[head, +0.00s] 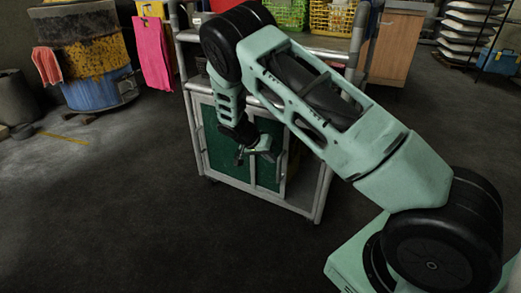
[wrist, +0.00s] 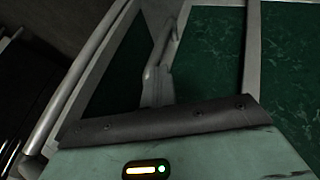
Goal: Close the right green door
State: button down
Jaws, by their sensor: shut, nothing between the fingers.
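The cabinet (head: 318,185) has two green doors in pale frames. The left green door (head: 226,152) looks flush with the front. The right green door (head: 268,174) is partly hidden behind my gripper; a brownish gap shows to its right, and I cannot tell how far it stands open. In the wrist view, green door panels (wrist: 205,55) with pale frames fill the space close ahead.
A wooden cabinet (head: 396,45) stands at the back right. The floor before the cabinet is clear.

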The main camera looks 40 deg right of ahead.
jog(key=s+d+p, duration=0.3)
jog(key=s+d, duration=0.3)
jog(key=s, duration=0.6)
